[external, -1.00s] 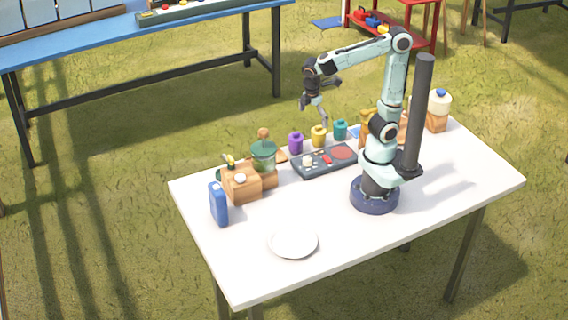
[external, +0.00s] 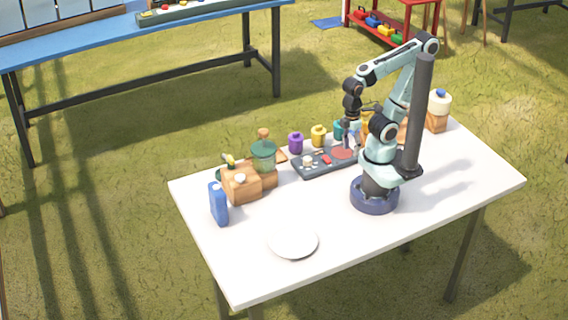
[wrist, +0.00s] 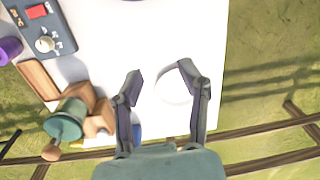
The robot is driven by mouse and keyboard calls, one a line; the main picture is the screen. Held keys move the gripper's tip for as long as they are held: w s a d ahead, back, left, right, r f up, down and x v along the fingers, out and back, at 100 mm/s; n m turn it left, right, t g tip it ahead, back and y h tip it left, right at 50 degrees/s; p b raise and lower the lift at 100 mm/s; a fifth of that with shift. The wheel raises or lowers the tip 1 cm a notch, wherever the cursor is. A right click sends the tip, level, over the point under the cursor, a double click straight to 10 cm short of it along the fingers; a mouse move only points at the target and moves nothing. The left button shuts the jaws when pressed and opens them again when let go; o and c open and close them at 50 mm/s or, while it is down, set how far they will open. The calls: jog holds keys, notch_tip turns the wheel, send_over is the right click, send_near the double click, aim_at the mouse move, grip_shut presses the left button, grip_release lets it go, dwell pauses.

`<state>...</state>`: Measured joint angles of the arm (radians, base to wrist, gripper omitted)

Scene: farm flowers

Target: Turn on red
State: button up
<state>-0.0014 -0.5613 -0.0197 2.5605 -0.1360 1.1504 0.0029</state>
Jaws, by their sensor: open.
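A dark control panel (external: 310,169) lies on the white table, with a red rectangular switch (external: 327,160), a pale knob (external: 308,161) and a flat red disc (external: 343,154). My gripper (external: 350,140) is open and empty, fingers downward, seen over the panel's right end near the disc; its height above it is hard to tell. In the wrist view my gripper (wrist: 160,72) has its fingers apart. There the panel (wrist: 62,40) is cut off at the upper left, with the red switch (wrist: 37,11) and the knob (wrist: 45,44) visible; the disc is out of frame.
Purple (external: 296,143), yellow (external: 319,135) and teal (external: 339,129) jars stand behind the panel. A white plate (external: 292,241) lies in front; the table's front (external: 350,240) is clear.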

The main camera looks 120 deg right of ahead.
grip_shut()
jog(key=w+d+m+t+h, duration=0.1)
jog(key=w+d+m, duration=0.3)
jog(key=m, duration=0.8)
jog(key=w+d+m+h, duration=0.15)
jog(key=d+m, duration=0.45)
jog(key=m, duration=0.6)
jog(key=s+d+f+m+g, duration=0.2)
jog(key=s+d+f+m, duration=0.1)
jog(key=d+m, duration=0.3)
jog(key=s+d+f+m+g+y, duration=0.1)
jog(key=s+d+f+m+g, duration=0.1)
jog(key=s+d+f+m, duration=0.2)
jog(key=s+d+m, duration=0.2)
jog(key=d+m, duration=0.1)
jog(key=shift+d, duration=0.35)
jog(key=shift+s, duration=0.1)
